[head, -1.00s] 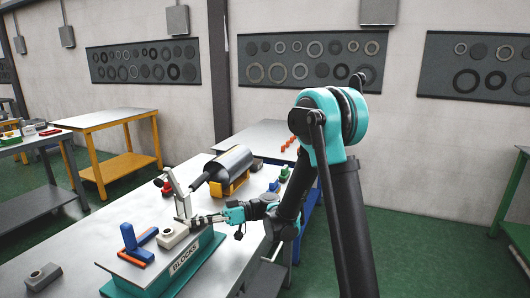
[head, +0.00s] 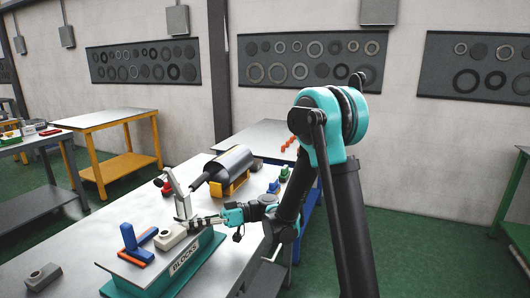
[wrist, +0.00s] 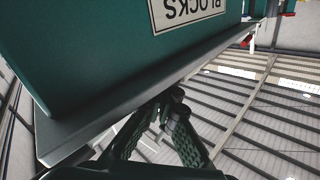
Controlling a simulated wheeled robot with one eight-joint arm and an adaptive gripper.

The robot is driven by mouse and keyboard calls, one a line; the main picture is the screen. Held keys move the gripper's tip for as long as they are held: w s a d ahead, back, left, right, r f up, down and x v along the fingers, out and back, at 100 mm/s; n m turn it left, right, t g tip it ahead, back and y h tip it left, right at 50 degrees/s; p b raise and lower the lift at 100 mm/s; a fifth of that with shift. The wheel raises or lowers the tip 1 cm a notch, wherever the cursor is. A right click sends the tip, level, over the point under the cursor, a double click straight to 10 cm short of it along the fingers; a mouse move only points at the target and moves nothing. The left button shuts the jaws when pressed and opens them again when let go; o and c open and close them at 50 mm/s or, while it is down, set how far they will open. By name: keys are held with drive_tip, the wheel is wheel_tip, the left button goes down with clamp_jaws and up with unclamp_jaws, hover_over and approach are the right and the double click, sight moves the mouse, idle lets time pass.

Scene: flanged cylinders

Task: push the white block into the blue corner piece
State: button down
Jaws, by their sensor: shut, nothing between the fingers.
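The white block (head: 171,237) sits on the grey top of the BLOCKS stand (head: 207,243), with a round feature on its upper face. The blue corner piece (head: 131,243) stands to its left on the same top, with a visible gap between them.
A grey upright bracket (head: 178,193) rises just behind my gripper. A dark cylinder on a yellow cradle (head: 233,184) lies farther back on the table. A small grey block (head: 42,277) lies at front left. The table left of the stand is mostly clear.

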sight(187, 231)
drive_tip(key=shift+s+a, duration=0.35)
drive_tip(key=shift+s, duration=0.55)
drive_tip(key=shift+s+a, duration=0.3)
drive_tip(key=shift+s, duration=0.55)
idle(1.9)
drive_tip(key=shift+w, duration=0.1)
drive_tip(key=shift+w+d, duration=0.3)
drive_tip(key=shift+w, duration=0.45)
drive_tip(key=shift+w+d, duration=0.35)
drive_tip(key=shift+w, duration=0.45)
drive_tip(key=shift+w+d, duration=0.3)
drive_tip(key=shift+w, duration=0.45)
